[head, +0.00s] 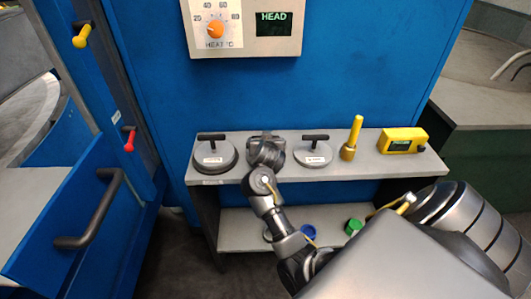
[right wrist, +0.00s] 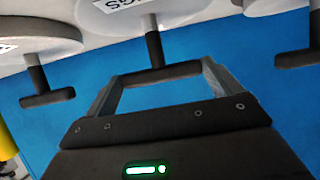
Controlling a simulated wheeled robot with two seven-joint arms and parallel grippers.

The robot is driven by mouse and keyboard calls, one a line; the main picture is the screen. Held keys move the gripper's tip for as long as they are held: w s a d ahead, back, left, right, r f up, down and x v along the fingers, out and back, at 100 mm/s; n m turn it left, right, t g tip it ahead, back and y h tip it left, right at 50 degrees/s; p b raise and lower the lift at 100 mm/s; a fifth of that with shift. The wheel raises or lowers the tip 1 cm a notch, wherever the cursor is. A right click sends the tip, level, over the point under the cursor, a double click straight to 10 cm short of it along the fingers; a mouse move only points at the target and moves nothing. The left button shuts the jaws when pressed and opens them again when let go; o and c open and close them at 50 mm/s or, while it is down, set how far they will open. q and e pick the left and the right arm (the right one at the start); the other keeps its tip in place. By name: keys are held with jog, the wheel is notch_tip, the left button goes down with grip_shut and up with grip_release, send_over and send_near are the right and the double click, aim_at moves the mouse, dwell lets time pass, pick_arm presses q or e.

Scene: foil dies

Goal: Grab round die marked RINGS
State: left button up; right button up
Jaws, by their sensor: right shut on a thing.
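The round die marked RINGS (right wrist: 118,14) shows in the right wrist view, with only the label's last letters, "GS", readable. It is a pale disc with a dark T-shaped handle (right wrist: 155,52). My right gripper (right wrist: 160,82) is shut on the handle's crossbar, with one finger at each end. In the head view my right gripper (head: 264,152) covers the middle place on the upper shelf and hides most of this die. I cannot tell whether the die touches the shelf. My left gripper is not in view.
Further right are a yellow pestle-like tool (head: 353,133) and a yellow device (head: 403,140). A heat panel (head: 245,50) hangs above. An open blue drawer (head: 60,215) juts out left.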

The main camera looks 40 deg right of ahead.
jog(key=shift+r, duration=0.25)
notch_tip(320, 180, up, 10)
jog(key=p, duration=0.3)
